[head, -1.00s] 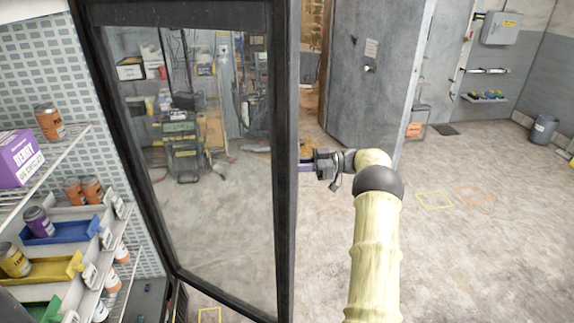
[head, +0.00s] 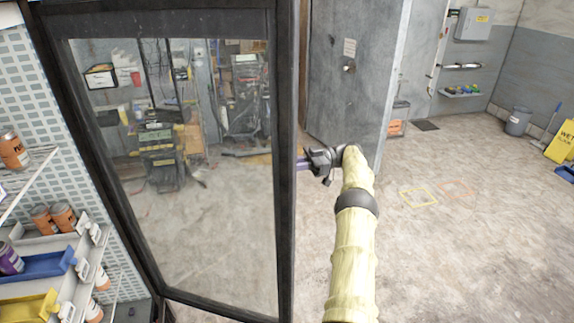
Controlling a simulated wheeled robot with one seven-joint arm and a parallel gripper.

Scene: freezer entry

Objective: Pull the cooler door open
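The cooler door (head: 284,235) is a tall glass panel in a black frame. It stands swung out from the cooler, with a clear opening between it and the shelves at the left. The room shows in its glass. My gripper (head: 307,161) is at the right edge of the door frame, at about mid-height in the view. A small purple part shows between my gripper and the frame; I cannot tell whether it is a handle or a fingertip. The fingertips are mostly hidden at the frame, so their grip cannot be made out.
Cooler shelves (head: 60,240) with cans and blue and yellow trays stand at the left. A grey metal door (head: 350,75) is behind my gripper. The floor (head: 450,250) at the right is wide and clear. A yellow wet-floor sign (head: 563,143) stands at the far right.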

